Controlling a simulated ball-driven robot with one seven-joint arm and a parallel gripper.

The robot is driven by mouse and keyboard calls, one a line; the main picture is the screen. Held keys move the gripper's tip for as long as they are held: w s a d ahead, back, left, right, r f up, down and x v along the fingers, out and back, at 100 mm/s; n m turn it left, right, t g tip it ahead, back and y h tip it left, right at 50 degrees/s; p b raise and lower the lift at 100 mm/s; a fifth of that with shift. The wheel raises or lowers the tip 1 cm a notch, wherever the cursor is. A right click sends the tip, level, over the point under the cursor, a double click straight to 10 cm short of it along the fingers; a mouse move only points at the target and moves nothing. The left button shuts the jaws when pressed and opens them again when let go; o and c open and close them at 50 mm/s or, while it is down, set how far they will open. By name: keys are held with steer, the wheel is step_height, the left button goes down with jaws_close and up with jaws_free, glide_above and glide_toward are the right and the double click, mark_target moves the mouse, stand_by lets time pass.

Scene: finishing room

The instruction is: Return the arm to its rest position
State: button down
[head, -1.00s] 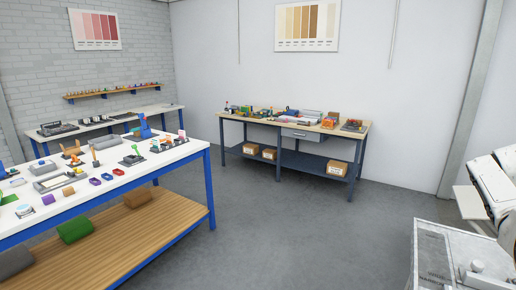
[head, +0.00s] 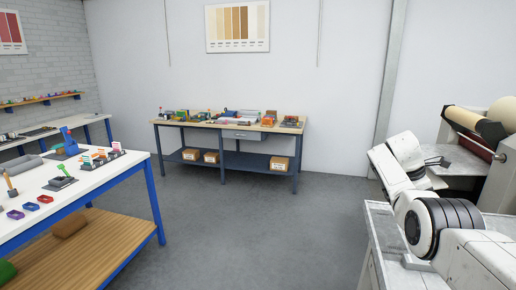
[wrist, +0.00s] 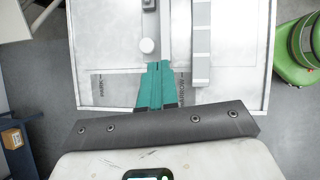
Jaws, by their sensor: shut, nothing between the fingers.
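My gripper (wrist: 160,68) shows in the wrist view with its teal fingers together and nothing between them. It is over a pale grey surface with a raised rim (wrist: 110,40). I cannot tell whether the fingers touch the surface. In the head view my white arm is folded at the right, and the fingers cannot be made out there.
In the head view, a white-topped bench (head: 85,172) with small parts stands at left. A wooden-topped workbench (head: 200,124) stands at the back wall. A machine with a beige roller (head: 476,122) is at right. Grey floor (head: 270,225) between is clear. A green object (wrist: 295,55) shows at right in the wrist view.

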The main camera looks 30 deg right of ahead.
steer(key=w+a+f+m+t+b, duration=0.1)
steer(key=w+a+f, duration=0.2)
steer(key=a+f, duration=0.55)
steer(key=w+a+f+m+t+b, duration=0.15)
steer(key=w+a+f, duration=0.25)
steer(key=a+f, duration=0.4)
steer(key=s+a+f+m+y, duration=0.2)
steer(key=s+a+f+m, duration=0.1)
steer(key=a+f, duration=1)
steer(key=s+a+f+m+t+y+b, duration=0.1)
steer(key=s+a+f, duration=0.1)
steer(key=s+a, duration=0.35)
steer(key=s+a+f+m+t+b, duration=0.1)
steer(key=s+a+f, duration=0.15)
steer(key=a, duration=0.55)
steer(key=s+a+r+m+y, duration=0.1)
steer(key=s+a+r+m, duration=0.2)
steer(key=s+a, duration=0.8)
steer(key=s, duration=0.4)
steer(key=shift+r+y+b, duration=0.15)
steer(key=shift+y+b, duration=0.25)
